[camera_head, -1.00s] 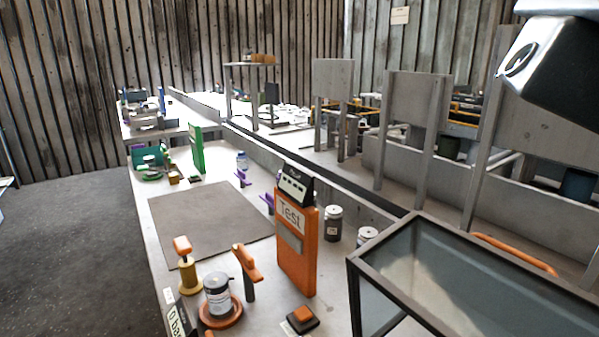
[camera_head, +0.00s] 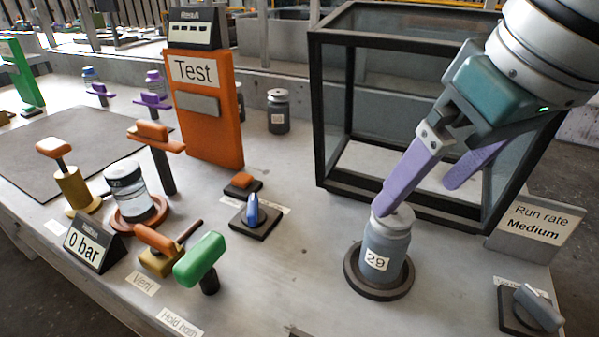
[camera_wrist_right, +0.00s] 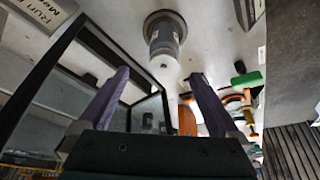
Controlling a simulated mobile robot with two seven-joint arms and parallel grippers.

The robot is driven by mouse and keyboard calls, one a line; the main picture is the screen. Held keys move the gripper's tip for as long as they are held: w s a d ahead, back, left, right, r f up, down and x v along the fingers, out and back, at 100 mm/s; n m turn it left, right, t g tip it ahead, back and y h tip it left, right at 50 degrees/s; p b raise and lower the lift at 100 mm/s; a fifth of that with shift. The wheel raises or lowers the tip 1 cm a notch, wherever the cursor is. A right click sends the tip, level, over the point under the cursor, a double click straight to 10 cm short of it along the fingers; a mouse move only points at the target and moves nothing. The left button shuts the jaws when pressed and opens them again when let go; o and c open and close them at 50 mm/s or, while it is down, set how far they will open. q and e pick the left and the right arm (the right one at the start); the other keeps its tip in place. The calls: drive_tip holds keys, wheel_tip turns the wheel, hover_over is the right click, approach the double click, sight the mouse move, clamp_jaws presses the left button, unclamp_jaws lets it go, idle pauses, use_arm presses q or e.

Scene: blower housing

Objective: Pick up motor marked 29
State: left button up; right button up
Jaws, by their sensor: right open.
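The motor marked 29 (camera_head: 386,246) is a grey cylinder with a lighter top and a white label. It stands upright on a dark round base (camera_head: 352,272) on the bench. It also shows in the right wrist view (camera_wrist_right: 165,38), beyond the fingertips. My right gripper (camera_head: 418,198) is open with purple fingers, above the motor. In the head view one fingertip overlaps the motor's top; I cannot tell whether it touches. My left gripper is not in view.
A black-framed clear box (camera_head: 318,110) stands close behind the motor. An orange Test panel (camera_head: 213,135), a blue-knobbed switch (camera_head: 254,215), a green handle (camera_head: 200,259) and another motor on an orange base (camera_head: 130,190) stand left. A Run rate sign (camera_head: 538,222) is right.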

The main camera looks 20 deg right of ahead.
sight(395, 213)
drive_tip(key=x, duration=0.7)
drive_tip(key=shift+a, duration=0.35)
drive_tip(key=shift+c, duration=0.3)
clamp_jaws()
drive_tip(key=shift+w+r, duration=0.1)
